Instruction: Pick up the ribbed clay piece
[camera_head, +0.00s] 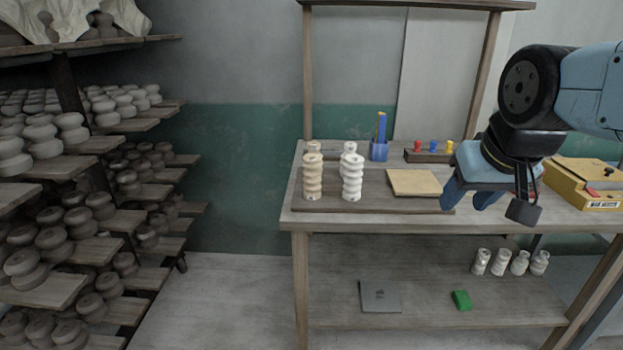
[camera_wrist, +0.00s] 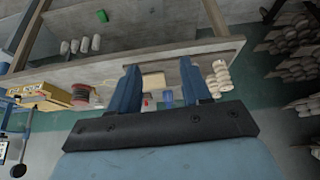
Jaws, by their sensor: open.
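Ribbed clay pieces stand upright on a dark board (camera_head: 405,206) at the left of the worktable. In front are a tan one (camera_head: 312,181) and a white one (camera_head: 352,180). Others stand just behind and are partly hidden. In the wrist view, which looks upside down, ribbed pieces (camera_wrist: 222,74) show right of the fingers. My gripper (camera_head: 468,198) hangs above the right part of the table, right of the clay pieces and apart from them. Its blue fingers are spread and nothing is between them, as the wrist view also shows (camera_wrist: 159,68).
A tan slab (camera_head: 413,183), a blue holder (camera_head: 379,151) and a rack with coloured knobs (camera_head: 430,156) lie between the pieces and my gripper. A yellow box (camera_head: 587,186) is at right. The lower shelf (camera_head: 420,312) holds several white cylinders (camera_head: 520,263) and a green block (camera_head: 461,300).

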